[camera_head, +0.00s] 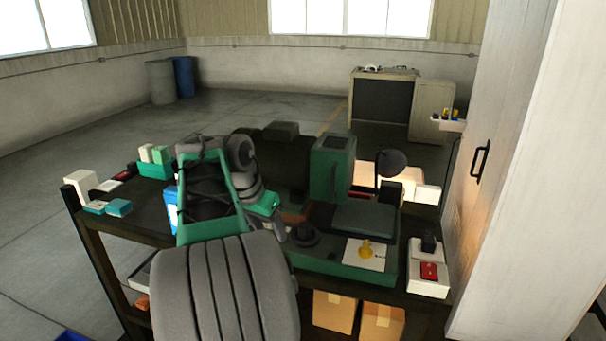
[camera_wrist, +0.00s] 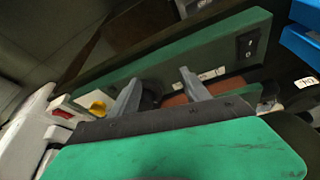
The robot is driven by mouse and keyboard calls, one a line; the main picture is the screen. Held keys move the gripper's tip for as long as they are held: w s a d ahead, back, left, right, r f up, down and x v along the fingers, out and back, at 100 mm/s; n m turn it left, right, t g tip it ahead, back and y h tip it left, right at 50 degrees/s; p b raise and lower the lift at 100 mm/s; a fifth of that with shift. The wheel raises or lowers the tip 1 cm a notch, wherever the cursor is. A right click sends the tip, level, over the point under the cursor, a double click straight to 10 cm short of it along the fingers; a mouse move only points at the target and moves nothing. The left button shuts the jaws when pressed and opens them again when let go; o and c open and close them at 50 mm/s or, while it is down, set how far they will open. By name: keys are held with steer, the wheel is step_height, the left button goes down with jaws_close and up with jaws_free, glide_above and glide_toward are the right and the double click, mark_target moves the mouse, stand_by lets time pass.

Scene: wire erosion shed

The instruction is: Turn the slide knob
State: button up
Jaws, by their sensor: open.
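A dark round knob (camera_head: 304,236) sits on the front of the green machine bed (camera_head: 335,267) in the head view. In the wrist view the dark knob (camera_wrist: 152,92) shows partly, behind and between the fingers. A yellow knob (camera_head: 366,249) stands on a white plate to its right, and it also shows in the wrist view (camera_wrist: 97,108). No label tells which one is the slide knob. My gripper (camera_wrist: 157,78) is open, its two grey fingers apart with nothing clearly held. Whether a finger touches the dark knob cannot be told. In the head view my arm hides part of the bench.
A green upright block (camera_head: 332,168) and a round black lamp head (camera_head: 391,162) rise behind the knobs. A box with a red switch (camera_head: 429,271) stands at the right bench end. A tall pale cabinet (camera_head: 515,150) closes the right side.

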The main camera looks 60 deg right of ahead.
mark_target(305, 225)
steer(key=s+d+r+m+p, duration=0.2)
steer(key=s+d+r+m, duration=0.1)
steer(key=s+d+r, duration=0.15)
steer(key=shift+g, duration=0.4)
steer(key=x, duration=0.4)
steer(key=b+x, duration=0.1)
steer(key=x, duration=0.2)
steer(key=shift+s+d, duration=0.1)
steer(key=shift+d, duration=0.2)
steer(key=shift+c, duration=0.3)
jaws_close()
